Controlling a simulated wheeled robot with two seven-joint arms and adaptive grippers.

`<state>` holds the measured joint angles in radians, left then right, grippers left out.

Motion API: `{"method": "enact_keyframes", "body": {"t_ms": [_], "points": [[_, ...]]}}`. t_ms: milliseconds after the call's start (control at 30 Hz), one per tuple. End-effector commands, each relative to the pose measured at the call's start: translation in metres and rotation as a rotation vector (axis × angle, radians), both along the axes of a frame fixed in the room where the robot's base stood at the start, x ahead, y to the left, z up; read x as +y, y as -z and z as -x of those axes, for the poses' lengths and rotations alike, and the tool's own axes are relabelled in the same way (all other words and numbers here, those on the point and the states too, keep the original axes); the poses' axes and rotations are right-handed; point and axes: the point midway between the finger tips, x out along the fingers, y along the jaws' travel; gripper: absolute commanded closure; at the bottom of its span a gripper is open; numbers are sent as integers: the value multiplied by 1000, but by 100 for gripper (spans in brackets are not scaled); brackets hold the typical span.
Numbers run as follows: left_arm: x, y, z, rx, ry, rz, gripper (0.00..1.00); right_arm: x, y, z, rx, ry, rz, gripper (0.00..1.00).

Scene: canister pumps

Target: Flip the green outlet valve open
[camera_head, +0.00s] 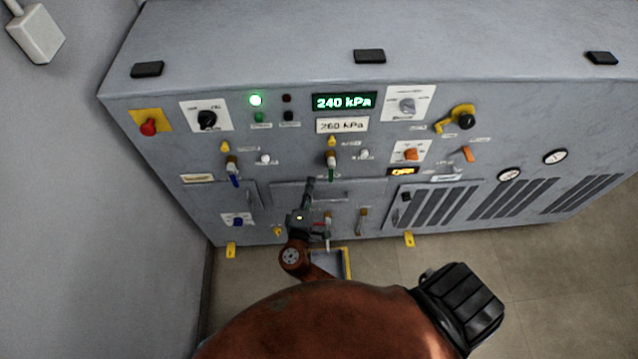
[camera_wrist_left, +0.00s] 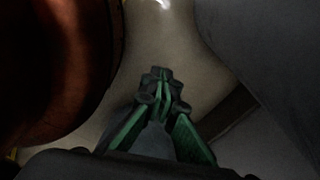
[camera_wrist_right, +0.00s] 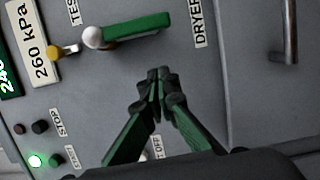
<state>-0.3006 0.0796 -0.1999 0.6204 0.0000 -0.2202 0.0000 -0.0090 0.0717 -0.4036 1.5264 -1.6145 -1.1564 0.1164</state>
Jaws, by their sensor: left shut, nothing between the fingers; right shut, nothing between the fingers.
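The green outlet valve handle (camera_head: 331,174) is on the grey panel below the 260 kPa label in the head view, and it hangs straight down from its pivot. In the right wrist view the green lever (camera_wrist_right: 138,27) extends from a whitish round pivot (camera_wrist_right: 93,37) beside a yellow fitting. My right gripper (camera_head: 309,183) is shut and empty, left of the handle in the head view. In the right wrist view its fingertips (camera_wrist_right: 160,75) appear apart from the lever, with a visible gap. My left gripper (camera_wrist_left: 162,78) is shut and empty over the floor, outside the head view.
A blue-handled valve (camera_head: 234,180) is on the panel to the left. The display (camera_head: 345,101) reads 240 kPa, and a green lamp (camera_head: 256,100) is lit. A metal door handle (camera_wrist_right: 289,32) shows in the right wrist view. A yellow-edged floor tray (camera_head: 348,263) lies below.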

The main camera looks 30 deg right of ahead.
Motion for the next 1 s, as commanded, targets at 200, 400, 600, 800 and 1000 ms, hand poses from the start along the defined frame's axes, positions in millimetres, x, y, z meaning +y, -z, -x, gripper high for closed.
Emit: {"method": "enact_keyframes", "body": {"t_ms": [200,400,600,800,1000], "points": [[-1,0,-7,-9,1,1,100,36,1,39,3,-3,-1,100],[-1,0,-1,-1,0,1,100,60,1,62,2,-6,-2,100],[-1,0,0,0,0,1,100,68,0,72,0,-4,0,100],[-1,0,0,0,0,1,100,68,0,73,0,-3,0,100],[0,0,0,0,0,1,100,68,0,73,0,-3,0,100]]}}
